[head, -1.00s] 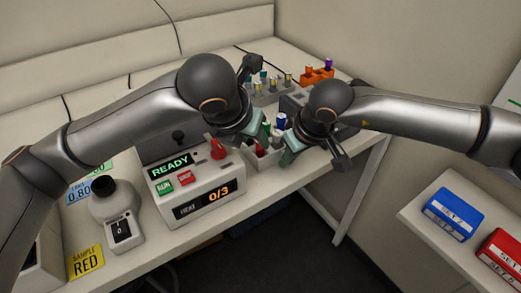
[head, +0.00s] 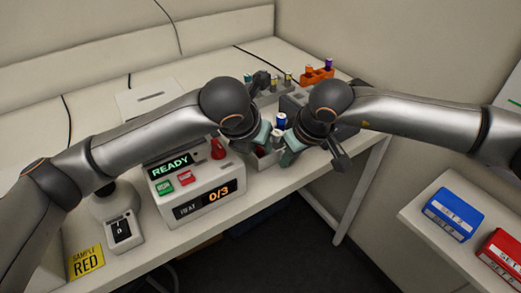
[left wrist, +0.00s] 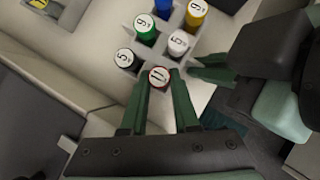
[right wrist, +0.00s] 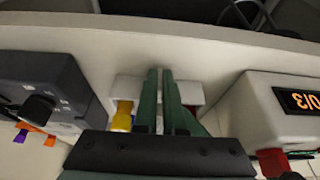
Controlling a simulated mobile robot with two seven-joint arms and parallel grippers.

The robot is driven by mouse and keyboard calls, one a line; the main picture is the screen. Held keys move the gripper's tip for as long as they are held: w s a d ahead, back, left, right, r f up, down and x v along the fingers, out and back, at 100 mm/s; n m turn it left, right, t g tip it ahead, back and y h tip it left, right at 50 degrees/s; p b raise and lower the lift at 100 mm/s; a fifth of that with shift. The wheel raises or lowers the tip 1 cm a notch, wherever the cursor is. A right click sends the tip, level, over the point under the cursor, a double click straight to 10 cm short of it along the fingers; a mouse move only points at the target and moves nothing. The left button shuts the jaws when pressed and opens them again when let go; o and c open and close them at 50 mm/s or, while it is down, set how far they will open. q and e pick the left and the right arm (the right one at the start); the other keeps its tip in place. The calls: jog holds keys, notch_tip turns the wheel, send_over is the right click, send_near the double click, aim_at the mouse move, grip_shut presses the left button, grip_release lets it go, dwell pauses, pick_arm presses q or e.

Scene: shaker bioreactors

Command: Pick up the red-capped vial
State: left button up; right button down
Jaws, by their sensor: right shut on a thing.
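The red-capped vial (left wrist: 159,76) stands in a pale vial rack (head: 262,165), at the near end of its group in the left wrist view. My left gripper (left wrist: 162,80) has its fingers open on either side of the red cap; I cannot tell whether they touch it. My right gripper (right wrist: 164,75) has its fingers nearly together at the rack, which shows behind them in the right wrist view (right wrist: 190,92). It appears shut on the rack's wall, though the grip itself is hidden. In the head view both grippers largely hide the red vial.
Blue (left wrist: 163,8), green (left wrist: 146,27), yellow (left wrist: 196,12), white (left wrist: 179,42) and black (left wrist: 126,60) caps crowd the same rack. An orange rack (head: 318,75) is behind. The table's front edge is close.

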pick_arm(q)
grip_shut()
notch_tip(320, 180, up, 10)
jog(key=shift+r, duration=0.1)
pick_arm(e)
jog(key=c, duration=0.9)
grip_release()
jog(key=shift+r, duration=0.1)
